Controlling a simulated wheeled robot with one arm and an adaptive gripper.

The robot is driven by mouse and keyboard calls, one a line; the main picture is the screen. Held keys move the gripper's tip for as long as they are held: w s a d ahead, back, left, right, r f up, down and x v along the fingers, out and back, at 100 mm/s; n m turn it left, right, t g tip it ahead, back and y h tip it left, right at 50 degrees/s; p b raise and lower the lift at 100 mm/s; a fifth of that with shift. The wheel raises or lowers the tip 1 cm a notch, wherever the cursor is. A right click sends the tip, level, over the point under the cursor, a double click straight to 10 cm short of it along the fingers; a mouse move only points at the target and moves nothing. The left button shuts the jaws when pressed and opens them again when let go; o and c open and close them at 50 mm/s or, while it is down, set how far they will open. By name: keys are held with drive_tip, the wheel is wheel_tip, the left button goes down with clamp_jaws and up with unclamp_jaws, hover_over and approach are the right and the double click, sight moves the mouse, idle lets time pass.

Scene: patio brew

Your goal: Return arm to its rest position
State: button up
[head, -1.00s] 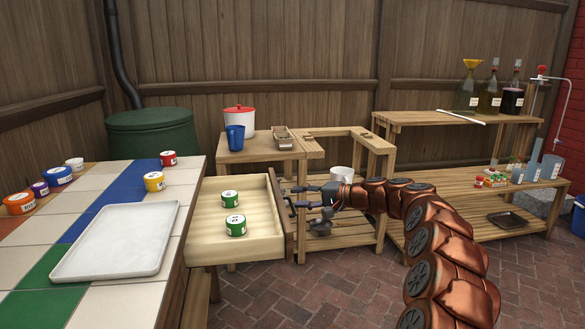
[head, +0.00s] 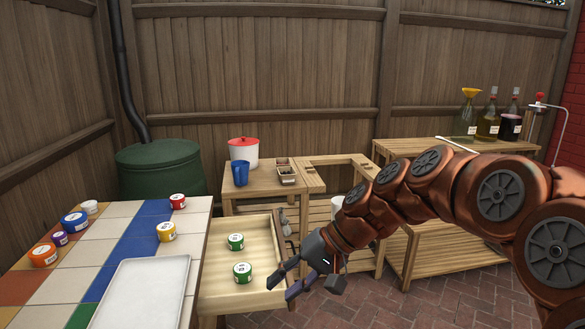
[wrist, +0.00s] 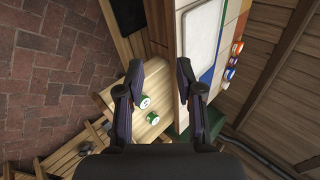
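My gripper (head: 283,285) is in front of the open wooden drawer, at its right front corner in the head view. Its fingers are spread apart with nothing between them. In the wrist view my gripper (wrist: 160,85) also shows two separated fingers, with the drawer beyond them. The drawer (head: 262,257) is pulled out from the tiled table and holds two green-labelled tins, a rear tin (head: 236,241) and a front tin (head: 242,273). My copper-coloured arm reaches in from the right of the head view.
The tiled table (head: 117,238) carries a white tray (head: 140,292) and several coloured tins. A wooden stand (head: 262,182) holds a blue jug (head: 240,173) and a red-lidded pot (head: 243,152). A bench with bottles (head: 488,122) stands at the back right, partly behind my arm. Brick floor lies in front.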

drive_tip(key=s+d+r+h+p, duration=0.2)
drive_tip(key=s+d+p, duration=0.3)
drive_tip(key=s, duration=0.4)
drive_tip(key=s+d+r+g+h+p, duration=0.1)
drive_tip(key=s+d+h+p, duration=0.2)
drive_tip(key=s+d+p, duration=0.2)
drive_tip(key=s+d+r+h+p, duration=0.2)
drive_tip(key=s+d+p, duration=0.3)
drive_tip(key=s+d, duration=0.4)
drive_tip(key=s+h, duration=0.1)
drive_tip(key=s, duration=0.3)
drive_tip(key=shift+s+d+r+m+h, duration=0.15)
drive_tip(key=shift+s+r+m+h, duration=0.1)
drive_tip(key=shift+r+m+h, duration=0.05)
drive_tip(key=shift+d, duration=0.1)
